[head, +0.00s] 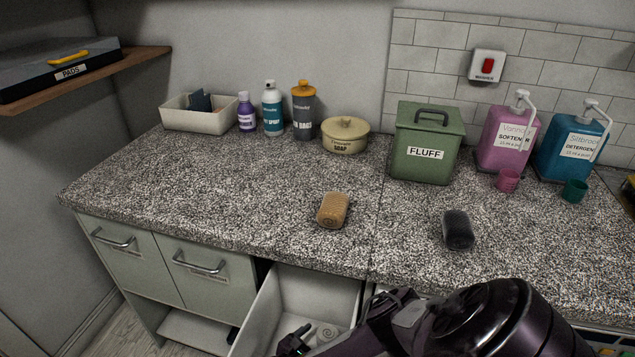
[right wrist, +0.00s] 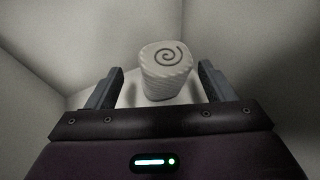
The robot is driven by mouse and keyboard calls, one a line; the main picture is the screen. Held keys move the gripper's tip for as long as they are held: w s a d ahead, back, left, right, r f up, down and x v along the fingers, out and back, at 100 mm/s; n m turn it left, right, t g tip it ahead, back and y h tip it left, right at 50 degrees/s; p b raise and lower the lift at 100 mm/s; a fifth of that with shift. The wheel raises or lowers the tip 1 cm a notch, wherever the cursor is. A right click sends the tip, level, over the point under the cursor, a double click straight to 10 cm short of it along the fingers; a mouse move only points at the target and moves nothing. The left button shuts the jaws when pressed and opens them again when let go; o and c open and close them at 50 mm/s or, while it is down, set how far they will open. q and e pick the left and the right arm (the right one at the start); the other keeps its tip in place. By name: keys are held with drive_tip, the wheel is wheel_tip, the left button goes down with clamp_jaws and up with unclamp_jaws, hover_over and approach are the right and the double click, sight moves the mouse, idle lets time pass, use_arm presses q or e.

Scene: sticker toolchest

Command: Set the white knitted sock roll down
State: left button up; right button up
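The white knitted sock roll (right wrist: 165,75) stands upright on the floor of the open white drawer (head: 268,315), with its grey spiral end facing up. It also shows small in the head view (head: 327,333), partly hidden by my right arm. My right gripper (right wrist: 161,68) reaches down into the drawer. Its two fingers stand apart on either side of the roll, with a visible gap on each side. My left gripper is in neither view.
The drawer's pale walls rise close around my right gripper. On the speckled counter above lie a tan roll (head: 333,210) and a dark roll (head: 458,230). A green FLUFF bin (head: 427,145), a soap tin (head: 345,136) and bottles stand at the back.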

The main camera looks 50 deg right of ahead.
drive_tip(key=shift+r+p, duration=0.3)
drive_tip(key=shift+r, duration=0.1)
drive_tip(key=p+v, duration=0.2)
drive_tip(key=v, duration=0.4)
drive_tip(key=shift+a+r+p, duration=0.15)
drive_tip(key=shift+r+p, duration=0.05)
drive_tip(key=shift+p, duration=0.2)
drive_tip(key=shift+a+r, duration=0.1)
drive_tip(key=shift+a, duration=0.35)
drive_tip(key=shift+r, duration=0.1)
